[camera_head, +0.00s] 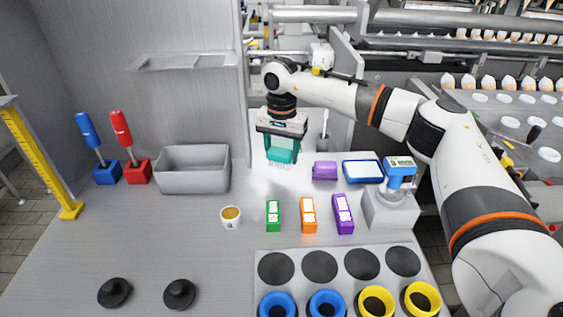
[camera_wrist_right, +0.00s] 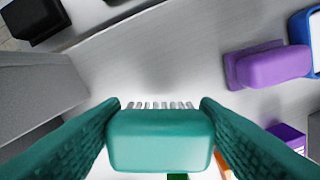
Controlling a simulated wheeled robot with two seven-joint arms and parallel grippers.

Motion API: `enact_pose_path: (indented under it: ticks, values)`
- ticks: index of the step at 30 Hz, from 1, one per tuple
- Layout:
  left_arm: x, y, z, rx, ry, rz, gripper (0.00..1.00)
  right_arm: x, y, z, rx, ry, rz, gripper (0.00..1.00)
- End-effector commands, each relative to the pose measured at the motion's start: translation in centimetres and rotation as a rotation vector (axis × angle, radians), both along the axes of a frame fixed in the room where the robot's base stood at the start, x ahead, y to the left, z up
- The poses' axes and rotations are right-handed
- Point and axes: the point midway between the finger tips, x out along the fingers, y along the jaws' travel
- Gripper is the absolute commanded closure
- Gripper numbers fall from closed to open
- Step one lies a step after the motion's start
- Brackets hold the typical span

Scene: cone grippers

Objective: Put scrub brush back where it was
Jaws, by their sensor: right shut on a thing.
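The scrub brush (camera_wrist_right: 160,138) is a teal block with a row of pale bristles. In the right wrist view it sits between the two teal fingers of my right gripper (camera_wrist_right: 160,125), which is shut on it. In the head view my right gripper (camera_head: 282,150) points down above the back of the table, with teal showing between and around its fingers. The brush looks held above the surface; the exact gap is unclear. My left gripper is not in view.
A purple block (camera_head: 325,170) and a blue-rimmed tray (camera_head: 362,170) lie to the right. A grey bin (camera_head: 193,182) stands to the left. Green (camera_head: 273,215), orange (camera_head: 308,214) and purple (camera_head: 343,213) boxes and a cup (camera_head: 231,222) stand in front.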

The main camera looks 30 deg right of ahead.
Motion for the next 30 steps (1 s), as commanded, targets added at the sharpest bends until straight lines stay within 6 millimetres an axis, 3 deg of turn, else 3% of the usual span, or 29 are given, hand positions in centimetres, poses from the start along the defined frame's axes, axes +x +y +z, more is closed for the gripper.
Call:
enact_pose_path:
  ticks: [9,20,21,24,30]
  values:
    - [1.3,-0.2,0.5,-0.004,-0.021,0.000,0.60,0.0,0.0,-3.6,0.000,0.001,0.000,0.69]
    - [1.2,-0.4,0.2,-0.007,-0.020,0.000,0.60,0.0,0.0,-4.2,0.000,0.000,0.000,0.69]
    - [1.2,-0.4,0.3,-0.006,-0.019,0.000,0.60,0.0,0.0,-4.1,0.000,0.000,0.000,0.38]
    - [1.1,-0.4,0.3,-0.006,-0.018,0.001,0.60,0.0,0.0,-4.1,0.000,0.000,0.000,0.22]
    - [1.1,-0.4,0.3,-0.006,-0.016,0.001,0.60,0.0,0.0,-4.0,0.000,0.000,0.000,0.22]
